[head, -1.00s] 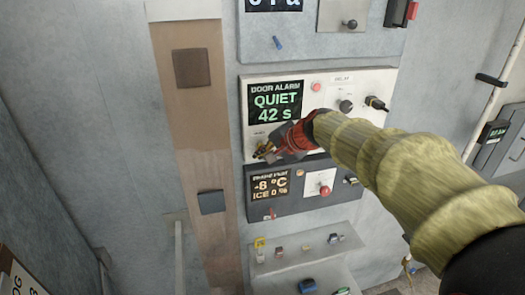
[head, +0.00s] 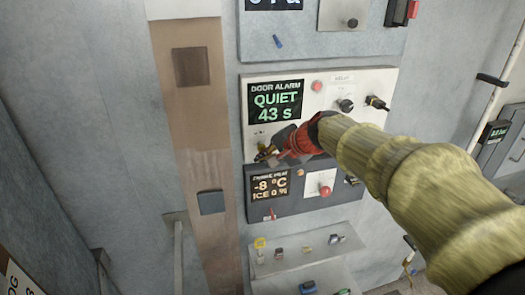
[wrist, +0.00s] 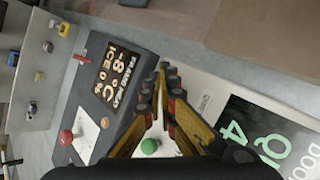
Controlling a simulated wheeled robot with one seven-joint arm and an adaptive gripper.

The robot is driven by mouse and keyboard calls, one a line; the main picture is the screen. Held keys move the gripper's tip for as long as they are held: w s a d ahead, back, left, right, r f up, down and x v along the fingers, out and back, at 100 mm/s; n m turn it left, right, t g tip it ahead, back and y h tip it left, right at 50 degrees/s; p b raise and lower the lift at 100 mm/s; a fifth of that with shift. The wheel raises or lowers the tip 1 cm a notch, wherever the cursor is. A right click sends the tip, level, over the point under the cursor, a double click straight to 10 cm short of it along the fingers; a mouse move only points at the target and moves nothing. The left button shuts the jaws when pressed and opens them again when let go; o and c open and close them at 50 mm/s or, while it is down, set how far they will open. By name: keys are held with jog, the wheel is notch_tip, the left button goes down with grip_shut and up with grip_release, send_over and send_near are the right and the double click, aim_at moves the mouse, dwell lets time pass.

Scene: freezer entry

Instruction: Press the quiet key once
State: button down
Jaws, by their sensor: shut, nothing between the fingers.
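The door alarm panel (head: 375,84) is white, and its dark display (head: 275,104) reads QUIET 43 s in green. A small label, too small to read, sits under the display at the panel's lower left. My gripper (head: 262,156) is shut and empty at that lower left corner, and its red body hides part of the panel. In the wrist view my gripper's fingertips (wrist: 163,70) meet near the panel's edge. A green round button (wrist: 149,146) shows between the fingers' bases. I cannot tell which control is the quiet key, or whether the fingertips touch anything.
A dark panel (head: 288,212) reading -8 °C with a red knob (head: 325,191) lies just below. The alarm panel also carries a red lamp (head: 317,86), a black knob (head: 346,105) and a black switch (head: 377,103). A ledge (head: 290,258) with small controls is lower down.

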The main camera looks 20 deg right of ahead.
jog(key=s+b, duration=0.1)
jog(key=s, duration=0.4)
jog(key=shift+b, duration=0.35)
dwell(0.5)
jog(key=s+f+n+g+h+b, duration=0.1)
jog(key=s+f+n+b, duration=0.4)
jog(key=s+f+b, duration=0.7)
jog(key=s+f+n+g+h+b, duration=0.2)
jog(key=s+f+n+b, duration=0.4)
jog(key=f, duration=1.5)
jog(key=s+b, duration=0.5)
jog(key=s, duration=0.4)
jog(key=shift+s+d+f+h+b, duration=0.35)
jog(key=shift+s+h+b, duration=0.05)
